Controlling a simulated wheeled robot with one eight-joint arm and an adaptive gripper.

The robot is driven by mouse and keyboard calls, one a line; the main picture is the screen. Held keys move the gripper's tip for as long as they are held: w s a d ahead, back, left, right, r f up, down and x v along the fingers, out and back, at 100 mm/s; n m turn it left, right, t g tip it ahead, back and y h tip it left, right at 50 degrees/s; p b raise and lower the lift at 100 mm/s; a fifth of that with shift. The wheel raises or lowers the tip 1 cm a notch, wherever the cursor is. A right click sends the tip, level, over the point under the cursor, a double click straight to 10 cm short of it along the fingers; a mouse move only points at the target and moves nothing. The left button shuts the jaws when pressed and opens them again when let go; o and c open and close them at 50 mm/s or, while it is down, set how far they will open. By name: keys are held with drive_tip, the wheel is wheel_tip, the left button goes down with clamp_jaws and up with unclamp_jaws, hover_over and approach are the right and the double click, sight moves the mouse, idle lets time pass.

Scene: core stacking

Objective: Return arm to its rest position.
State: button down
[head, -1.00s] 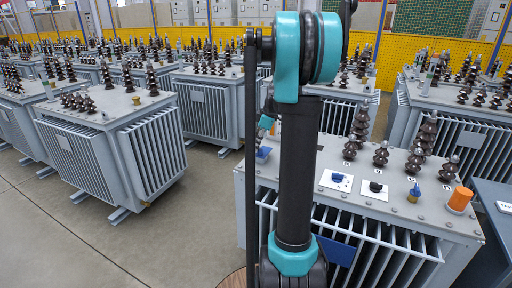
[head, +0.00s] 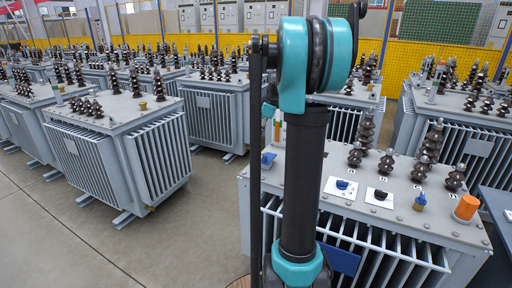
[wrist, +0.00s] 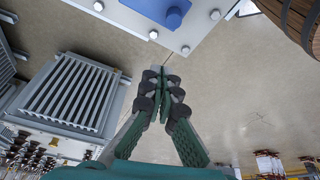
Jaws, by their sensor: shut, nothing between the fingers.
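My arm stands upright in the middle of the head view, with its teal joint at the top and a black link below. My gripper (wrist: 162,88) shows in the wrist view with its two green fingers together and nothing between them. In the head view the gripper is mostly hidden behind my arm. In the wrist view it hangs over bare floor, apart from the near transformer's edge.
A grey transformer (head: 345,208) stands close behind and right of my arm. An orange cylinder (head: 466,208) and a blue-topped valve (head: 420,200) stand on it. Another transformer (head: 100,150) stands left. A wooden barrel (wrist: 295,20) is at upper right. Floor (head: 190,235) is clear between transformers.

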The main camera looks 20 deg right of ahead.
drive_tip(key=s+a+f+m+h, duration=0.1)
drive_tip(key=s+a+f+m, duration=0.2)
drive_tip(key=s+f, duration=0.3)
drive_tip(key=s+a+f+m+t+h, duration=0.1)
drive_tip(key=s+a+f+m, duration=0.3)
drive_tip(key=s, duration=0.9)
drive_tip(key=s+a+f+m+t+h, duration=0.1)
drive_tip(key=s+a+f+m, duration=0.2)
drive_tip(key=s+f+m, duration=0.2)
drive_tip(key=s+f, duration=0.3)
drive_tip(key=s, duration=0.1)
drive_tip(key=shift+s+a+f+h, duration=0.15)
drive_tip(key=shift+s+a+h, duration=0.15)
drive_tip(key=shift+a, duration=0.1)
